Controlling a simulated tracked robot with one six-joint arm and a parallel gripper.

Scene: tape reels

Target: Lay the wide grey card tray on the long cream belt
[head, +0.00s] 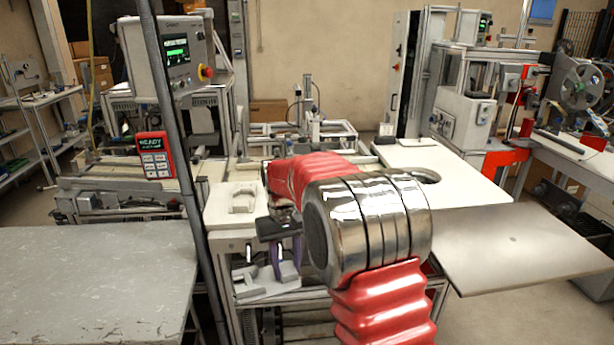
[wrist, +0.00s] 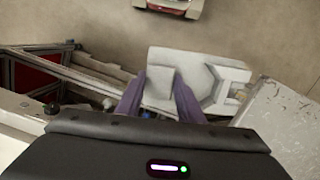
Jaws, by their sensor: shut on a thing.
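My gripper (head: 278,250), with purple fingers, hangs low in front of the cream bench in the head view. It also shows in the wrist view (wrist: 160,80), pointing down. Its fingers are shut on a pale grey piece with a raised block and a notched end, which appears to be the wide grey card tray (head: 262,287). The same piece shows in the wrist view (wrist: 205,65), partly hidden by the fingers. A long cream strip (head: 125,183) behind the grey table, at left, may be the cream belt; I cannot tell for certain.
A scuffed grey table (head: 95,280) fills the lower left. A dark slanted post (head: 178,130) stands between it and my arm. A pale shaped block (head: 232,198) sits on the cream bench. A cream top with a round hole (head: 455,170) and a grey panel (head: 515,245) lie right.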

